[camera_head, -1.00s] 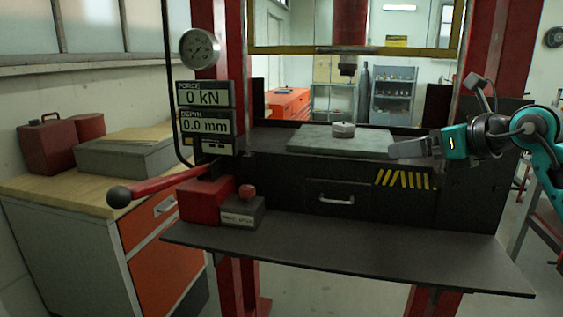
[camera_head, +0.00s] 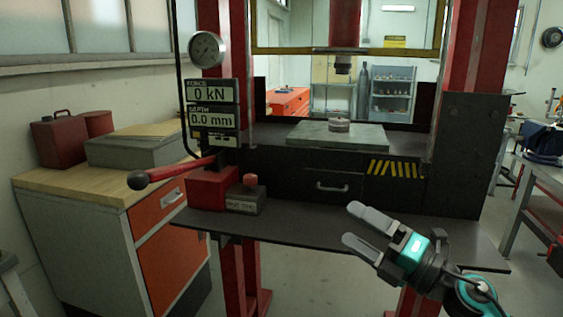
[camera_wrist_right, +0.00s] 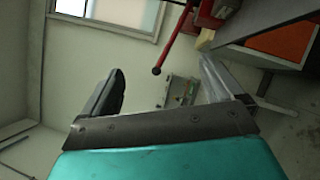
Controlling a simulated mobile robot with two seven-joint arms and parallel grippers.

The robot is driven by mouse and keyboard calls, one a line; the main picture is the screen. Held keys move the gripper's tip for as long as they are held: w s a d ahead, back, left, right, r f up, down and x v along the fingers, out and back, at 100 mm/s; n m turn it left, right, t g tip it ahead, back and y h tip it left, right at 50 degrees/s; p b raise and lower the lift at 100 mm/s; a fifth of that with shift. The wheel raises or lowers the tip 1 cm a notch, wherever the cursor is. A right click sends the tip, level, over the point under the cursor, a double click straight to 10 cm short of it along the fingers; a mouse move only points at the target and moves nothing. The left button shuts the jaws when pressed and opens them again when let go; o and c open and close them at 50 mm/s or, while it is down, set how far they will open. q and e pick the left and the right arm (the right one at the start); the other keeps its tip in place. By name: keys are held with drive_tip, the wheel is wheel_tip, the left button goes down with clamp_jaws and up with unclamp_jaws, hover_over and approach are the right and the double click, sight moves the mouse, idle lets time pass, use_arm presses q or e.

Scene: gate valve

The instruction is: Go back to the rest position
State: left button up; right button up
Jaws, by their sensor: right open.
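My right gripper (camera_head: 362,228) is open and empty in the head view, in front of the press at the lower right, over the front edge of the dark shelf. Its two grey fingers point to the upper left. In the right wrist view its fingers (camera_wrist_right: 160,90) stand apart with nothing between them. A small grey round part (camera_head: 340,125) rests on the press's flat plate (camera_head: 300,137), well apart from the gripper. My left gripper does not show.
The press's red lever with a dark knob (camera_head: 139,180) sticks out to the left. A red-buttoned box (camera_head: 246,199) stands on the dark shelf (camera_head: 300,232). A cabinet (camera_head: 90,240) is at left, and a workbench (camera_head: 548,178) at right. Open floor lies between.

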drive_tip(key=s+d+f+m+t+h, duration=0.25)
drive_tip(key=f+m+h, duration=0.25)
drive_tip(key=f+m, duration=0.4)
drive_tip(key=s+d+f+m+t+h, duration=0.2)
drive_tip(key=s+f+m+h, duration=0.25)
drive_tip(key=f+m, duration=0.5)
drive_tip(key=s+f+m+g+h, duration=0.4)
drive_tip(key=s+f+m+g, duration=0.3)
drive_tip(key=s+f+m, duration=0.4)
drive_tip(key=s+f, duration=0.3)
drive_tip(key=s, duration=0.1)
drive_tip(key=shift+a+f, duration=0.2)
